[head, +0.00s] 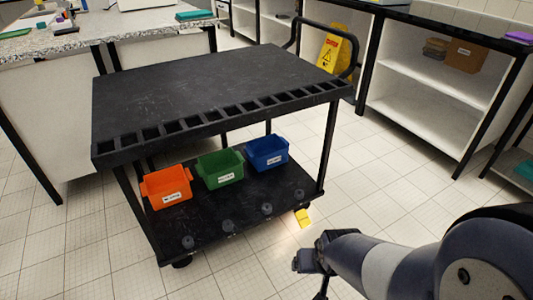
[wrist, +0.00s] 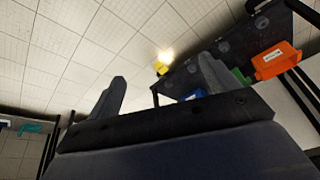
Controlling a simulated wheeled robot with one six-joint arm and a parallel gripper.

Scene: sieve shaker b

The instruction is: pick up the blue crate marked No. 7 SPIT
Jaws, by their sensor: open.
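The blue crate (head: 266,152) stands on the lower shelf (head: 240,215) of a black cart, at the right end of a row of three crates. It has a white label whose text is too small to read. In the wrist view a small part of the blue crate (wrist: 192,95) shows past my right finger, mostly hidden by my gripper. My gripper (wrist: 160,95) is open and empty, with its two fingers wide apart. In the head view my gripper (head: 312,262) is low, in front of and right of the cart, well apart from the crate.
A green crate (head: 219,170) and an orange crate (head: 167,188) stand left of the blue one. The cart's top (head: 210,85) overhangs the shelf, and a corner post (head: 329,145) stands right of the crates. A yellow object (head: 303,218) lies by the cart.

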